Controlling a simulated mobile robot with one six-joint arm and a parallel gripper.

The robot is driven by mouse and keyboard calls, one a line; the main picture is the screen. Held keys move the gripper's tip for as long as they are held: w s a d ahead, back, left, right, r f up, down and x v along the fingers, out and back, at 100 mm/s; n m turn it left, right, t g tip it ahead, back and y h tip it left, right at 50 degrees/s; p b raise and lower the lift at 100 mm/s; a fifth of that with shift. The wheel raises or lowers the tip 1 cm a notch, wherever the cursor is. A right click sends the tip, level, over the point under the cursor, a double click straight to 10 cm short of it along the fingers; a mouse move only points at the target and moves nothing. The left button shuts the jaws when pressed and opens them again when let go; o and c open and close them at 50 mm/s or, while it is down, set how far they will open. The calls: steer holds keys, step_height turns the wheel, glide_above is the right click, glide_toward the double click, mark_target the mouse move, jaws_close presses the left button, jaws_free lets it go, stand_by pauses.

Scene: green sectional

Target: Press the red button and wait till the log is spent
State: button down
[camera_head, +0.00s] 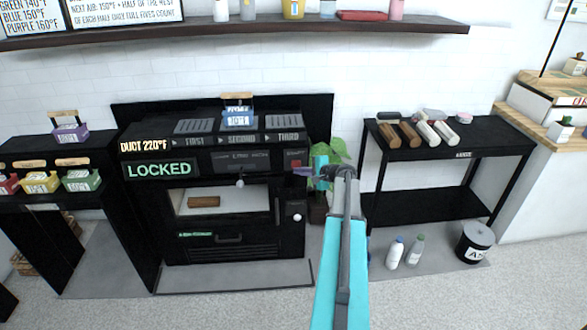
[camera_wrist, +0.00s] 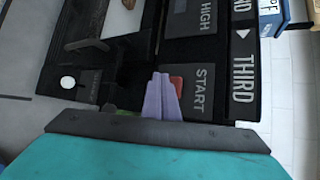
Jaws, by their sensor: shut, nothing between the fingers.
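The red button (camera_wrist: 177,84) sits beside the START label on the black stove (camera_head: 222,250). My gripper (camera_wrist: 163,80) is shut and empty, its purple fingertips partly covering the button in the wrist view. In the head view my gripper (camera_head: 303,171) is at the stove's right side, close to the button panel. I cannot tell whether the tips touch the button. A brown log (camera_head: 203,202) lies inside the stove's lit chamber.
A blue container (camera_head: 238,120) stands on the stove top, near the SECOND plate. At the right, a black table (camera_head: 450,152) holds several logs. Bottles (camera_head: 395,252) and a dark bucket (camera_head: 475,241) stand on the floor. A plant (camera_head: 331,152) is behind my arm.

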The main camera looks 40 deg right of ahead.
steer(key=shift+w+d, duration=0.1)
steer(key=shift+w+d, duration=0.2)
steer(key=shift+w+d, duration=0.35)
steer(key=shift+w, duration=0.1)
stand_by(1.5)
steer(key=shift+a, duration=0.1)
steer(key=shift+s+a+b, duration=0.35)
steer(key=shift+s+a, duration=0.2)
steer(key=shift+s, duration=0.25)
steer(key=s+a+b, duration=0.1)
steer(key=s+a, duration=0.3)
steer(key=shift+s, duration=0.3)
stand_by(0.7)
stand_by(0.6)
